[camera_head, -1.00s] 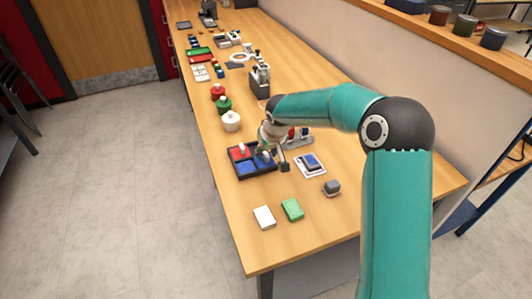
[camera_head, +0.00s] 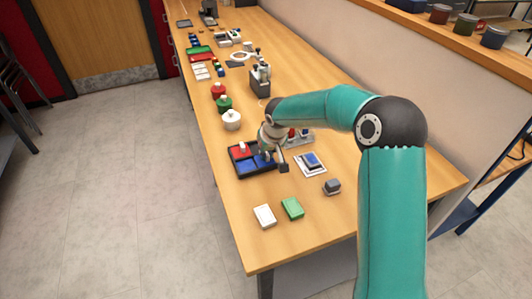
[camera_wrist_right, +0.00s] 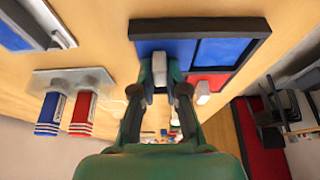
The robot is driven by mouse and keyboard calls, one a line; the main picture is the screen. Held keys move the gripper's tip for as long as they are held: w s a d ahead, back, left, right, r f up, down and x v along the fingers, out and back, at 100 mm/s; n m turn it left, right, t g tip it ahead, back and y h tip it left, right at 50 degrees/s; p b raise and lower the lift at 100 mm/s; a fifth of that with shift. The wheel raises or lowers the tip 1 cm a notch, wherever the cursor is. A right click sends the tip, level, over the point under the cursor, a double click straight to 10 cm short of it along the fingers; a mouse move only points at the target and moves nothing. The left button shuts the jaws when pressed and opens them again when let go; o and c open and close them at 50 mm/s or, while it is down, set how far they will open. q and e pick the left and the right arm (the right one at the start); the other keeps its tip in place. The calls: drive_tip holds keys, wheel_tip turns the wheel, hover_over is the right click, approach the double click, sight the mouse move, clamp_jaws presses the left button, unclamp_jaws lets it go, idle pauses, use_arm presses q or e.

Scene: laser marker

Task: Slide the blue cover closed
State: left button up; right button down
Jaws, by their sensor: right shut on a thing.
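A black-framed tray (camera_head: 238,175) lies on the table with red and blue panels. The blue cover (camera_wrist_right: 178,48) with a white knob (camera_wrist_right: 159,68) is at the left end of the tray in the wrist view. A further blue panel (camera_wrist_right: 222,50) lies beside it, across a dark divider. The red cover (camera_wrist_right: 215,80) has its own white knob (camera_wrist_right: 203,92). My right gripper (camera_wrist_right: 159,88) is shut on the blue cover's knob; in the head view my right gripper (camera_head: 266,152) is over the tray's right part and hides some of it. My left gripper is not in view.
A card with a blue block (camera_head: 310,162) and a grey block (camera_head: 332,186) lie right of the tray. White (camera_head: 264,216) and green (camera_head: 292,208) blocks lie in front. White, green and red pots stand behind. A stand with blue and red pieces (camera_wrist_right: 70,105) is close by.

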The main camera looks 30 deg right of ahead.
sight(246, 163)
drive_tip(key=shift+a, duration=0.1)
drive_tip(key=shift+w+a+f+b, duration=0.15)
drive_tip(key=shift+a+b, duration=0.2)
drive_tip(key=shift+b, duration=0.15)
drive_tip(key=a+b, duration=0.1)
drive_tip(key=a, duration=0.1)
drive_tip(key=w+a+b, duration=0.1)
drive_tip(key=a+b, duration=0.1)
drive_tip(key=a, duration=0.1)
drive_tip(key=shift+w+a, duration=0.1)
drive_tip(key=shift+w, duration=0.05)
drive_tip(key=shift+r, duration=0.2)
drive_tip(key=c, duration=1.2)
unclamp_jaws()
drive_tip(key=shift+a, duration=0.1)
